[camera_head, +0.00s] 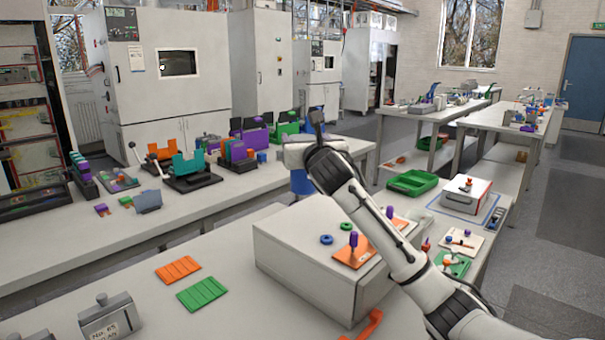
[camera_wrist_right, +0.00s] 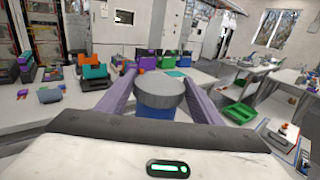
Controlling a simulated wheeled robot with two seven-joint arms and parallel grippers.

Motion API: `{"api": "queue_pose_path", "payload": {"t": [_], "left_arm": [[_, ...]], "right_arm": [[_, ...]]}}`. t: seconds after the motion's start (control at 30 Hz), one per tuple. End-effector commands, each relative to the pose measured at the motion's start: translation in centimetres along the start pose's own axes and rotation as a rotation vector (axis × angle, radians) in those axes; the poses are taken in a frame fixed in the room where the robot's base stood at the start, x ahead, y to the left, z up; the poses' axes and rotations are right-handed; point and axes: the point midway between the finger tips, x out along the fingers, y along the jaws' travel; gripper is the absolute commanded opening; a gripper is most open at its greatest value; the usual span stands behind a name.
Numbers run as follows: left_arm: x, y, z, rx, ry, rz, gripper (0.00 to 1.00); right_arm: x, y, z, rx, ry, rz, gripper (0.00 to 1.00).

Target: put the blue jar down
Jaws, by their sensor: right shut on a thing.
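The blue jar (camera_wrist_right: 155,112) has a wide grey lid (camera_wrist_right: 160,88) and sits between the two purple fingers of my right gripper (camera_wrist_right: 160,92) in the wrist view. The gripper is shut on it, and the jar looks upright. In the head view the jar's blue side (camera_head: 302,183) shows just below my white right hand (camera_head: 300,153). The hand hides its top and the fingers. The jar is near the gap between the back bench and the grey box; I cannot tell if its base touches anything. My left gripper is not in view.
The back bench (camera_head: 225,195) carries colored fixtures, including a teal and orange one (camera_head: 190,170). A large grey box (camera_head: 300,262) stands on the front table, with an orange plate (camera_head: 355,250) on top. A green tray (camera_head: 412,183) lies to the right. The front table's left part has bare room.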

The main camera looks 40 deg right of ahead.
Motion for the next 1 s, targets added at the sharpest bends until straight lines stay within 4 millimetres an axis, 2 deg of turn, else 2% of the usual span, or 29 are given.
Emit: {"api": "queue_pose_path", "payload": {"t": [0.03,0.23,0.43,0.77,0.8,0.9,1.0], "left_arm": [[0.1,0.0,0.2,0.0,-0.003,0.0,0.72],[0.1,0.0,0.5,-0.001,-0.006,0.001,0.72],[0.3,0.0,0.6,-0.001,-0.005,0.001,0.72],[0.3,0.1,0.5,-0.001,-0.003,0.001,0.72],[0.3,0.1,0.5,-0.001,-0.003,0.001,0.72],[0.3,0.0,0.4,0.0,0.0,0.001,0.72],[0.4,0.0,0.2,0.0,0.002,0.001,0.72]], "right_arm": [[0.0,0.1,-0.8,0.002,0.0,0.001,0.21],[0.0,0.0,-2.2,0.002,-0.001,0.001,0.21],[0.0,0.0,-5.0,0.001,-0.001,0.001,0.21],[0.0,0.0,-5.2,0.0,-0.003,0.0,0.21],[0.0,0.0,-5.4,0.0,-0.001,0.0,0.62],[0.0,0.0,-5.4,0.001,-0.001,0.0,0.79],[0.0,0.0,-5.4,0.001,-0.001,0.0,0.79]]}}
